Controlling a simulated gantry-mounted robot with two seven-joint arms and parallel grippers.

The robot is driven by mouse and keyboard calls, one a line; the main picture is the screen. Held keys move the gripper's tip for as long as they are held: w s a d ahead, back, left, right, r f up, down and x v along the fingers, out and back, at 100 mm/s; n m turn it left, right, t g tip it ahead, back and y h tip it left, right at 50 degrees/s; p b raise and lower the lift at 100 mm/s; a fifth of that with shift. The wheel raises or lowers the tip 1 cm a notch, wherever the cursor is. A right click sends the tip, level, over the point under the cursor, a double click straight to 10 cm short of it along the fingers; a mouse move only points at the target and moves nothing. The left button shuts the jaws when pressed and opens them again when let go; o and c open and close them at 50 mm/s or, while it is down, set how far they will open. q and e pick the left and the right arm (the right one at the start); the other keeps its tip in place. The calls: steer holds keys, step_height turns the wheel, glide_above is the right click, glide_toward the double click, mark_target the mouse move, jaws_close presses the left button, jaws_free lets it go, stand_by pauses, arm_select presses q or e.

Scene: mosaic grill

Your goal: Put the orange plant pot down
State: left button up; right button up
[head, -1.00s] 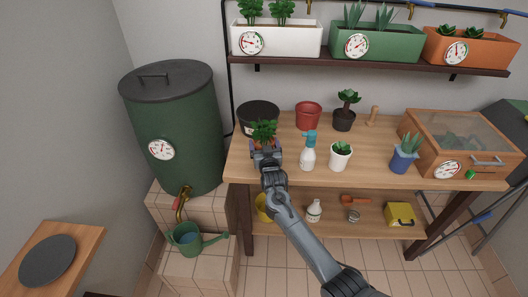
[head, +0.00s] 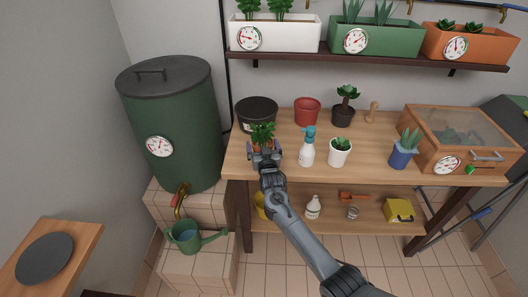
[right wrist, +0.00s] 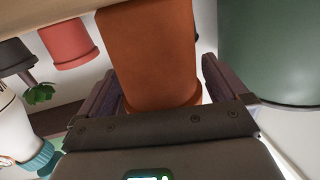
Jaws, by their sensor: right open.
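The orange plant pot (head: 263,146), with a leafy green plant in it, is upright at the front left of the wooden bench (head: 300,174). My right gripper (head: 265,154) is open, with one finger on each side of the pot. A narrow gap shows between the pot and the fingers (right wrist: 158,84). The pot's contact with the bench is hidden by the gripper in the head view. My left gripper is not in view.
A black pot (head: 257,112) stands close behind the orange pot. A spray bottle (head: 307,148) and a white pot (head: 340,152) stand to the right. A red pot (head: 307,110) is farther back. The green barrel (head: 175,130) stands left of the bench.

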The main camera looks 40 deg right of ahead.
steer(key=shift+s+a+r+p, duration=0.15)
steer(key=shift+s+a+p, duration=0.2)
steer(key=shift+s, duration=0.15)
steer(key=s+a+f+n+g+y+p, duration=0.1)
steer(key=s+a+f+n+g+y, duration=0.2)
steer(key=s+a, duration=0.7)
steer(key=s+a+f+n+g+y+p, duration=0.2)
steer(key=s+a+f+y, duration=0.4)
steer(key=s, duration=0.9)
steer(key=s+a+n+g, duration=0.1)
steer(key=s+a+g, duration=0.2)
steer(key=s, duration=0.7)
steer(key=s+a+r+n+g, duration=0.1)
steer(key=s+a+n+g, duration=0.1)
steer(key=s, duration=0.7)
steer(key=shift+s+a+r+g, duration=0.15)
steer(key=shift+s+a+g, duration=0.25)
steer(key=shift+a+g, duration=0.55)
steer(key=shift+a+r, duration=0.1)
step_height(320, 180, up, 40)
steer(key=p, duration=3.9)
